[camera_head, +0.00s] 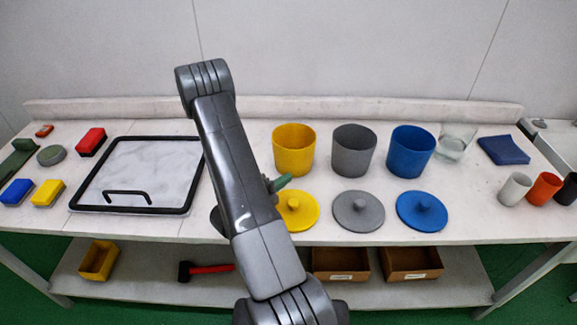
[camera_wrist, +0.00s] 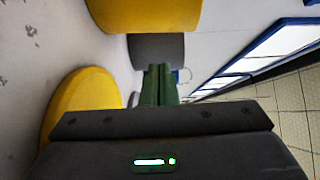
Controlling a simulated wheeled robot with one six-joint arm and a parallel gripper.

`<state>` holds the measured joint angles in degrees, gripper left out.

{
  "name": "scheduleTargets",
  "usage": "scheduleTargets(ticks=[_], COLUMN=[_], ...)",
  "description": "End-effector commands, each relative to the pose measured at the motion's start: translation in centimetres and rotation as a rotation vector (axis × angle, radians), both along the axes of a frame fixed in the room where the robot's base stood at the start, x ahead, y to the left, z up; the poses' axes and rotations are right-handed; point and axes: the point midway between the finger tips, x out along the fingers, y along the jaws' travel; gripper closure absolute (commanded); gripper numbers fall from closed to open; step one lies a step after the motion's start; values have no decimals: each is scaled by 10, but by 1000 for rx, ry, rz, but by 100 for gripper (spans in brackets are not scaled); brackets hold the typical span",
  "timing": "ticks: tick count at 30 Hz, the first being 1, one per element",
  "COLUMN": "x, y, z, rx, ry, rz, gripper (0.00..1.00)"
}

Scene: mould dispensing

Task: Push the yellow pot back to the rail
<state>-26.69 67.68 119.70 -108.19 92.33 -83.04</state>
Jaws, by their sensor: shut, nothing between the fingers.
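The yellow pot (camera_head: 294,152) stands upright and open-topped on the white table, left of the grey and blue pots. The rail (camera_head: 330,107) is the raised strip along the table's back edge, behind the pots. My gripper (camera_head: 284,181) has green fingers, shut and empty, low in front of the yellow pot's base and above the yellow lid (camera_head: 297,211). In the wrist view my gripper (camera_wrist: 160,84) points towards the grey pot (camera_wrist: 157,47). The yellow pot (camera_wrist: 145,14) is at the top there. Whether the fingers touch the yellow pot I cannot tell.
The grey pot (camera_head: 354,150) and blue pot (camera_head: 410,151) stand in a row to the right. A grey lid (camera_head: 358,212) and blue lid (camera_head: 422,212) lie in front. A black-framed tray (camera_head: 140,172) lies left. A clear beaker (camera_head: 455,142) stands right of the blue pot.

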Motion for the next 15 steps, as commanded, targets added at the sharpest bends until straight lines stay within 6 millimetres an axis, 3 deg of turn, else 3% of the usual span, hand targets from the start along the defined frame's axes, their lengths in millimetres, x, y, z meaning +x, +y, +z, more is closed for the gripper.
scheduleTargets(ticks=[4,9,15], x=[14,39,52], y=[-16,-14,-14], z=[2,2,1], rx=[0,2,1], ry=[0,-2,-1], rz=[-5,-2,0], gripper=[100,100,100])
